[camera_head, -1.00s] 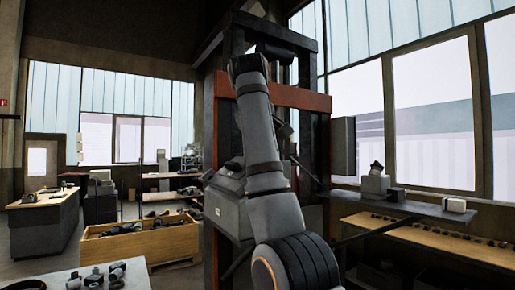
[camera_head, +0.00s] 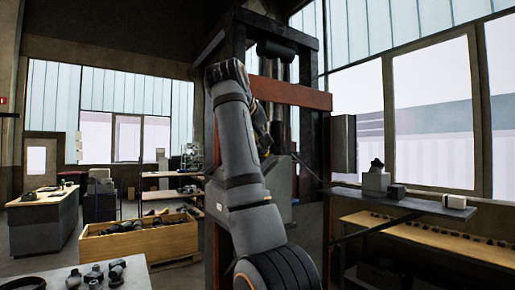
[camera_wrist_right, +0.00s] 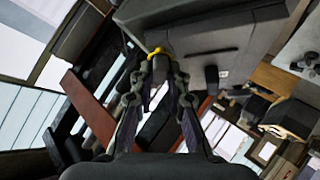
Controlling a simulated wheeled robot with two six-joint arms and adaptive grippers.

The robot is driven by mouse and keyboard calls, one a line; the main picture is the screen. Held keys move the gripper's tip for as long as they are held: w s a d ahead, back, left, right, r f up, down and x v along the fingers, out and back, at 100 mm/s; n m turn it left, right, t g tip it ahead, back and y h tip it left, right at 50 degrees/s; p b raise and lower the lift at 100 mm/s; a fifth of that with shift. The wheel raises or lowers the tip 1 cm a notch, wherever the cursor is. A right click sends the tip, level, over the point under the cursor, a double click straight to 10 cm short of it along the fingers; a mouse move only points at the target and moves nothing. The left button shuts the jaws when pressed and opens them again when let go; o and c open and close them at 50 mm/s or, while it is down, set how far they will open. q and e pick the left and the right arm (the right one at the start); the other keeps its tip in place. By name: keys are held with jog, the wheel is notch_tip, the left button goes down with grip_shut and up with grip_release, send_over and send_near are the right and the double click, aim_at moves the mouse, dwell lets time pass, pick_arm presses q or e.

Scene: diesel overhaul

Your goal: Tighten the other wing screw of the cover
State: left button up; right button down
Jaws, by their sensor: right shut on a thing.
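My right gripper (camera_wrist_right: 161,62) shows in the right wrist view, its two fingertips close together on a yellow wing screw (camera_wrist_right: 155,51). The screw sits at the edge of a large grey body (camera_wrist_right: 205,25); the fingertips hide part of it. I cannot tell how far the screw is turned in. In the head view my right arm hides most of the gripper and the grey housing (camera_head: 281,182) behind it. My left gripper is in neither view.
A dark steel frame with a red crossbeam (camera_head: 290,93) stands around the work spot. A shelf (camera_head: 405,201) with small boxes is at the right. A wooden crate (camera_head: 140,245) of parts and a grey table (camera_head: 140,275) are at the left.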

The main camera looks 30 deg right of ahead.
jog(key=shift+s+d+r+m+h, duration=0.15)
jog(key=shift+r+m+h, duration=0.15)
jog(key=shift+r, duration=0.15)
jog(key=shift+w+r+m+g+h+p, duration=0.15)
jog(key=shift+m+g+h+p, duration=0.35)
jog(key=shift+m, duration=0.7)
jog(key=shift+m+h+p, duration=0.35)
jog(key=shift+m+h, duration=0.35)
jog(key=shift+m, duration=0.3)
jog(key=shift+w+m+g, duration=0.1)
jog(key=shift+m+g, duration=0.2)
jog(key=shift+m, duration=0.1)
jog(key=shift+f, duration=0.2)
jog(key=m+g+h+p, duration=0.1)
jog(key=m+p, duration=0.2)
jog(key=shift+w+r+g+h, duration=0.1)
jog(key=shift+r+g+h, duration=0.15)
jog(key=shift+g+h, duration=0.15)
jog(key=m, duration=0.1)
jog(key=m+g, duration=0.1)
jog(key=shift+f+m+h+b, duration=0.3)
